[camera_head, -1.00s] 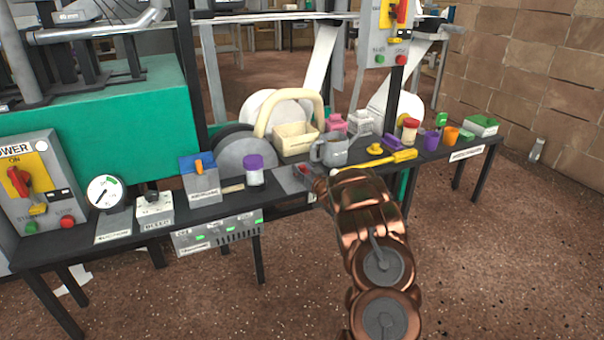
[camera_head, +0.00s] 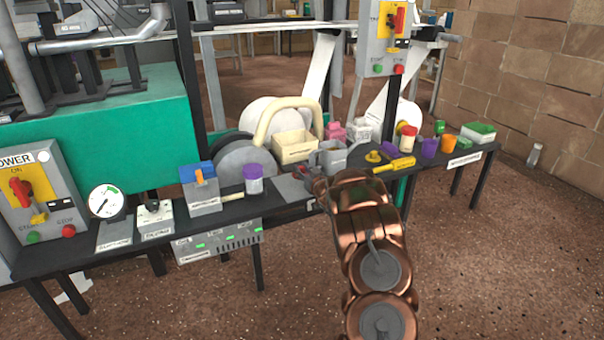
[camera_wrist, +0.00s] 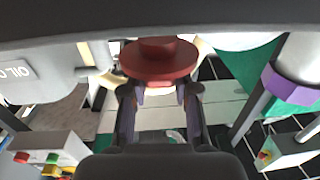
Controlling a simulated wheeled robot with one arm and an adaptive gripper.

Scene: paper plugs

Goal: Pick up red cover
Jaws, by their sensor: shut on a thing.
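The red cover (camera_wrist: 160,62) is a round, flanged disc with a raised knob, at the top middle of the wrist view. My gripper (camera_wrist: 160,92) has its two fingers closed in at the cover's underside and is shut on it. In the head view my gripper (camera_head: 313,183) is small and partly hidden by my copper arm, at the front of the bench beside the grey mug. A bit of red shows at its tip there. Whether the cover touches a surface beneath it cannot be told.
The grey mug (camera_head: 331,157) stands just right of my gripper, with the cream basket (camera_head: 294,147) behind. A purple-lidded jar (camera_head: 253,180) stands to the left. A yellow-handled tool (camera_head: 396,164) and several small cups lie to the right on the narrow black bench (camera_head: 128,250).

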